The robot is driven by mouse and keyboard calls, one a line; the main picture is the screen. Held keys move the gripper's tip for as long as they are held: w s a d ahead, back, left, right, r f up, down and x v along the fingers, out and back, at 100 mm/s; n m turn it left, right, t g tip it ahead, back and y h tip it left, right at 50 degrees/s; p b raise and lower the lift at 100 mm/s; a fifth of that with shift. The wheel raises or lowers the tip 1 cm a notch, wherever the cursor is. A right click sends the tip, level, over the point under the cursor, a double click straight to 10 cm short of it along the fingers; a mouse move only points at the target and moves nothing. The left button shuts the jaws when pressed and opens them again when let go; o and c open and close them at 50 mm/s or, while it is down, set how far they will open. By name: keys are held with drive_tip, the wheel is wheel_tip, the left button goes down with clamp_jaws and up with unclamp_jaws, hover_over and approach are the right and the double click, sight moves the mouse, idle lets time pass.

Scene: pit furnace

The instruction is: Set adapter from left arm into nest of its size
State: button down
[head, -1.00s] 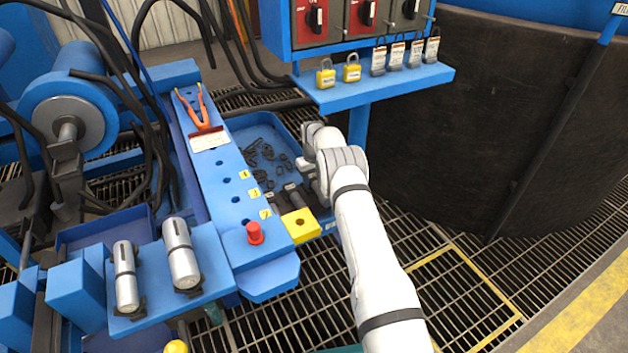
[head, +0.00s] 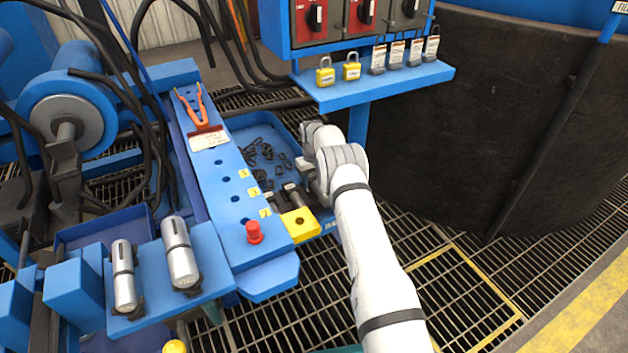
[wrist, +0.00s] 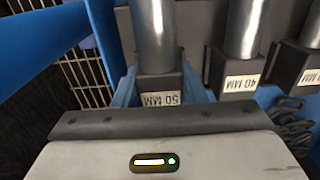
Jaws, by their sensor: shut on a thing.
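In the wrist view, a grey cylindrical adapter with a dark square block labelled 50 MM (wrist: 160,98) sits between the blue fingers of my gripper (wrist: 158,92). The gripper is shut on this block. A 40 MM adapter (wrist: 240,85) and a further adapter (wrist: 300,72) stand beside it, to the right. In the head view, my gripper (head: 308,180) is low over the right side of the blue tray, and its fingertips are hard to make out.
The blue tray (head: 262,125) holds several black loose pieces. A yellow block (head: 300,225) with a hole and a red button (head: 254,232) are close to the gripper. A shelf with padlocks (head: 375,85) overhangs behind it. Two silver cylinders (head: 180,252) lie at lower left.

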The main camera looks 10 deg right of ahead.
drive_tip(key=shift+f, duration=0.7)
idle(0.3)
drive_tip(key=c, duration=0.9)
unclamp_jaws()
drive_tip(key=shift+f, duration=0.1)
drive_tip(key=shift+o, duration=0.5)
drive_tip(key=shift+a, duration=0.1)
drive_tip(key=shift+s+f, duration=0.15)
drive_tip(key=shift+f, duration=0.1)
drive_tip(key=r+p, duration=0.1)
drive_tip(key=r, duration=0.3)
drive_tip(key=r+p, duration=0.2)
drive_tip(key=r, duration=0.2)
drive_tip(key=shift+w+r, duration=0.2)
drive_tip(key=shift+r, duration=0.1)
